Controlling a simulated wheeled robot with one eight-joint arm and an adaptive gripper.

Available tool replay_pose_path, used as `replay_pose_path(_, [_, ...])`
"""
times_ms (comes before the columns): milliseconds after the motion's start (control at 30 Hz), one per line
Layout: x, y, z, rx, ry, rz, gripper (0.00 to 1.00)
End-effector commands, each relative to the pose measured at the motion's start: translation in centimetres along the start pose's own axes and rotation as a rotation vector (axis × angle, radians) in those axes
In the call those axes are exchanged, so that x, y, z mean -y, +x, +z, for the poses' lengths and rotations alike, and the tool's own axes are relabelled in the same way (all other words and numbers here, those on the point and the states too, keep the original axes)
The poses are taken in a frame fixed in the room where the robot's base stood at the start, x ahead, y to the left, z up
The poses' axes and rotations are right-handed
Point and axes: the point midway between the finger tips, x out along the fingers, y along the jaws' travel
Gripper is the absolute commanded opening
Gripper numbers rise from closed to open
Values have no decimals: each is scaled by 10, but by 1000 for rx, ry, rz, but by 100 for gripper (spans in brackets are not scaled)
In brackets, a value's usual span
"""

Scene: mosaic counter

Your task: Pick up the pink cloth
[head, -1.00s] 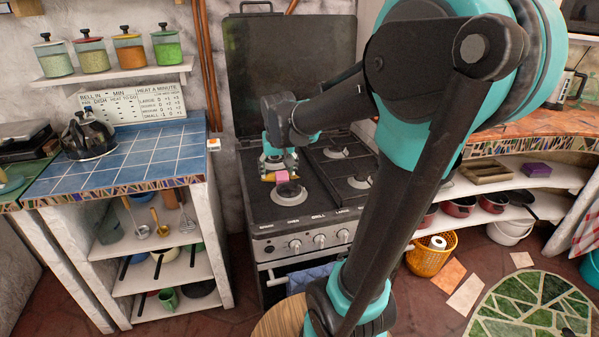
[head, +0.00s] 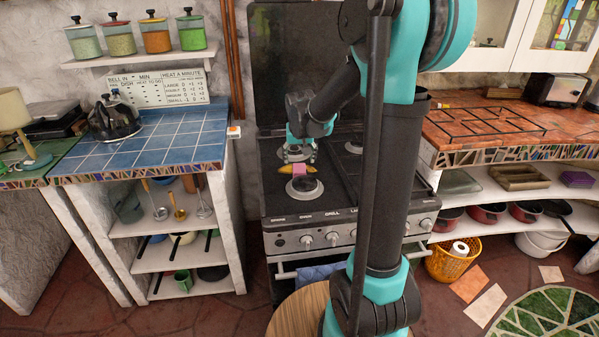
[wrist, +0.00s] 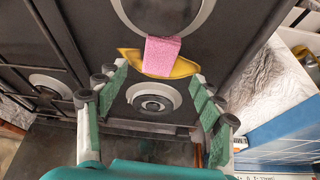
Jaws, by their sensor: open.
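The pink cloth (head: 299,171) lies over a yellow, pointed object (head: 284,169) on the black stove top, just behind the front burner. In the wrist view the cloth (wrist: 161,55) hangs across the middle of the yellow object (wrist: 185,69), whose tips stick out on both sides. My gripper (head: 298,155) is over the stove, just behind the cloth in the head view. In the wrist view its green-padded fingers (wrist: 157,88) are spread wide with nothing between them. The cloth lies beyond the fingertips. I cannot tell the exact gap.
Burners surround the spot, including the front burner (head: 304,188). The raised stove lid (head: 290,70) stands behind. The blue-tiled counter (head: 160,138) with a kettle (head: 114,118) is at left. A red-tiled counter (head: 480,130) is at right.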

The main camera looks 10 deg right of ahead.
Motion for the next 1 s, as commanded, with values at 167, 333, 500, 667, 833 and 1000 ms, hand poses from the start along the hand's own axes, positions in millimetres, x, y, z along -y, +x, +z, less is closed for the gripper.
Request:
replay_pose_path(167, [0, 12, 0, 0, 0, 0, 67])
replay_pose_path(333, [0, 24, 0, 0, 0, 0, 67])
replay_pose_path(500, [-1, 46, 0, 0, -1, 0, 67])
replay_pose_path(667, [-1, 61, 0, 0, -1, 0, 67])
replay_pose_path(833, [-1, 64, 0, 0, -1, 0, 67])
replay_pose_path(1000, [-1, 64, 0, 0, -1, 0, 64])
